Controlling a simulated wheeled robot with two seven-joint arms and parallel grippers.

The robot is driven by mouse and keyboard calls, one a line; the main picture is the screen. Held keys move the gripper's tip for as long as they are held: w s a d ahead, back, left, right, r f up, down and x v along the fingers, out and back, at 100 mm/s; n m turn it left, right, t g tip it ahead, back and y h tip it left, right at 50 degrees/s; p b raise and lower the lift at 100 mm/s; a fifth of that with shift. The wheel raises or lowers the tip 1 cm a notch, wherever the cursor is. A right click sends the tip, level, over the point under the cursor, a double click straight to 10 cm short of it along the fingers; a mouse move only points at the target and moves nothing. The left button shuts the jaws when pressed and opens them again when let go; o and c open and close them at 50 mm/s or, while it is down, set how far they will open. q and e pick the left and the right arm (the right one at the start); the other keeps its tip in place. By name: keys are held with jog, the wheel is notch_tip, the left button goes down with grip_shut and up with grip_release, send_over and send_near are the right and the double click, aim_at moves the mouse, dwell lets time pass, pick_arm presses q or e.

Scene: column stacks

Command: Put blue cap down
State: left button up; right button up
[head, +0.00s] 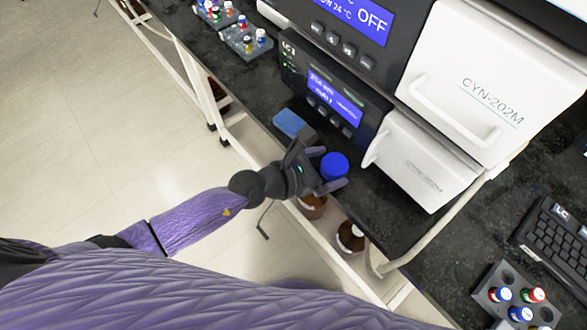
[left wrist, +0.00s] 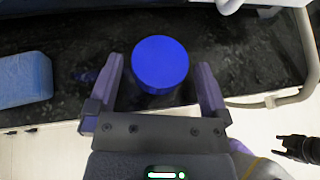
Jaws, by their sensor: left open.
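The blue cap (head: 334,165) is a round, solid blue piece at the front edge of the dark counter, below the lower instrument. It also shows in the left wrist view (left wrist: 160,64), top face toward the camera. My left gripper (head: 332,182) reaches in from the left, and its jaws are open. In the left wrist view its two purple fingers (left wrist: 158,80) stand on either side of the cap, with a visible gap at each side. The cap's underside is hidden, so I cannot tell whether it touches the counter.
A blue block (head: 290,123) lies on the counter left of my gripper. The instrument with a white drawer (head: 420,165) stands close behind. Brown bottles (head: 350,237) are below the counter edge. A vial rack (head: 516,296) and keyboard (head: 556,240) are at right.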

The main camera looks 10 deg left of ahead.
pick_arm(q)
jog(key=p+v, duration=0.1)
jog(key=v, duration=0.9)
pick_arm(e)
jog(key=shift+w+a+r, duration=0.1)
jog(key=shift+a+r, duration=0.1)
jog(key=shift+r, duration=0.25)
jog(key=shift+w+a+r, duration=0.1)
jog(key=shift+a+r, duration=0.05)
jog(key=shift+r, duration=0.3)
